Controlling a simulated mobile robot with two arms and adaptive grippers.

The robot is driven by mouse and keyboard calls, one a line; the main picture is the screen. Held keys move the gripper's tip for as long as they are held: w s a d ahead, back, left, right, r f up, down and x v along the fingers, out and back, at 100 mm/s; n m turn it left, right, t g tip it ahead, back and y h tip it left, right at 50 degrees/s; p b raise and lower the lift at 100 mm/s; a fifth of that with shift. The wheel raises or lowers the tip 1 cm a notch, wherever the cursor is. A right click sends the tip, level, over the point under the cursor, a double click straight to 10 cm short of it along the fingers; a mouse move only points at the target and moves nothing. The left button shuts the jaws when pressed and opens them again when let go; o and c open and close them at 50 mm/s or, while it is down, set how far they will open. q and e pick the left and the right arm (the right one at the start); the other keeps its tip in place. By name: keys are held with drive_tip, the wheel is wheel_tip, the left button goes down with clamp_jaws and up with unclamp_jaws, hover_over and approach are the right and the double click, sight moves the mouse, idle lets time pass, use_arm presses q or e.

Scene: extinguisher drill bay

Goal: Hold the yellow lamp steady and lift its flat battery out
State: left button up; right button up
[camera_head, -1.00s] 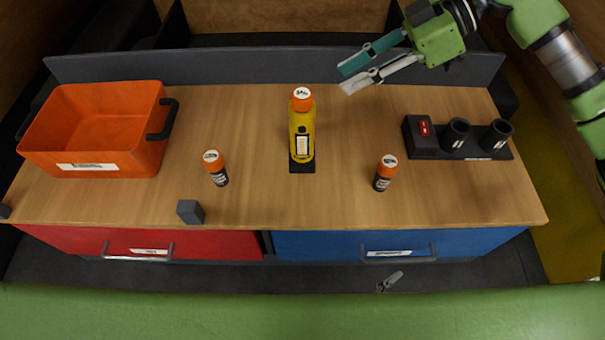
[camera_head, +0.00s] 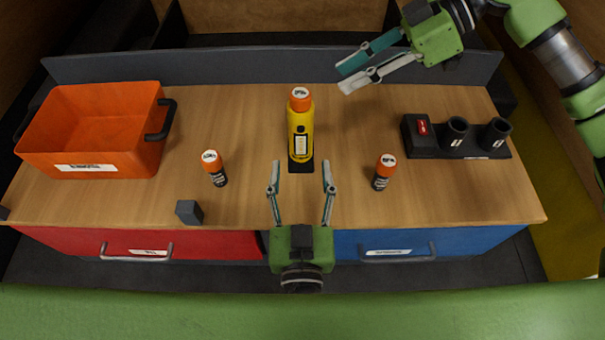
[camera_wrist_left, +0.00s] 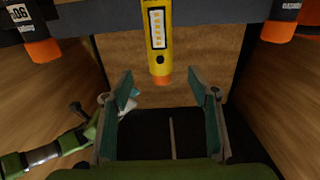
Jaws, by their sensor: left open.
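The yellow lamp (camera_head: 301,130) stands upright on a black base (camera_head: 300,168) mid-table; its orange cap (camera_head: 300,95) is on top. The lamp also shows in the left wrist view (camera_wrist_left: 157,40), cap downward in that picture. Any battery inside is hidden. My left gripper (camera_head: 301,172) is open and empty at the table's front, fingers pointing at the lamp, one to each side and short of it. My right gripper (camera_head: 350,78) is open and empty, up behind and right of the lamp. Orange-capped black cylinders stand left (camera_head: 215,169) and right (camera_head: 384,172) of the lamp.
An orange bin (camera_head: 95,140) stands at the left. A black unit with a red switch (camera_head: 423,128) and two dark sockets (camera_head: 455,133) is at the right. A grey cube (camera_head: 189,211) sits near the front edge. Red (camera_head: 190,245) and blue (camera_head: 460,241) drawers are below.

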sight(301, 130)
use_arm(q)
drive_tip(key=w, duration=1.3)
drive_tip(key=shift+w, duration=0.3)
